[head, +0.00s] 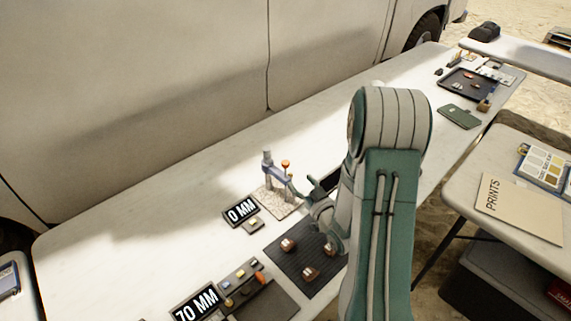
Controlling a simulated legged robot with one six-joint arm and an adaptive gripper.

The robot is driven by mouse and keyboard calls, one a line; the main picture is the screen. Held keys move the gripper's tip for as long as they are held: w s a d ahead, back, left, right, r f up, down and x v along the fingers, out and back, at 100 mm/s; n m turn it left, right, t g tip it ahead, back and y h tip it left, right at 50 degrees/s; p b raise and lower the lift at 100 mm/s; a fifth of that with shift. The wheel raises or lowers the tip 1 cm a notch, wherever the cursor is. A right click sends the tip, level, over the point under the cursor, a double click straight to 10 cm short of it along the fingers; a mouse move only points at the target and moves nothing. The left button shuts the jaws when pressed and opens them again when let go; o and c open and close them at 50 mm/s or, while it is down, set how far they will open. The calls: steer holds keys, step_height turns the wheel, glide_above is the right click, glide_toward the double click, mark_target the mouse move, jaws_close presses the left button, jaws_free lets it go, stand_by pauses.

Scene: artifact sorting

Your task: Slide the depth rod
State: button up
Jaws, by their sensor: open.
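A small gauge stand with a grey-blue post and arm (268,172) stands on a speckled base plate (272,203) in the middle of the long white table. An upright rod with an orange knob (285,163) is at the arm's right end; I take it for the depth rod. My gripper (308,190) is open, just right of the rod and close to it. I cannot tell whether it touches the rod. My arm hides the table behind and to the right of the gripper.
A "0 MM" sign (240,211) stands left of the base plate, a "70 MM" sign (196,303) nearer. A dark mat (290,262) holds small brown pieces below my gripper. A black tray (455,96) lies far right. The table's left part is clear, beside a vehicle (150,90).

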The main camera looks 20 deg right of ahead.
mark_target(285, 162)
steer(key=w, duration=0.6)
steer(key=w+a, duration=0.1)
steer(key=w, duration=0.1)
steer(key=shift+w, duration=0.4)
jaws_close()
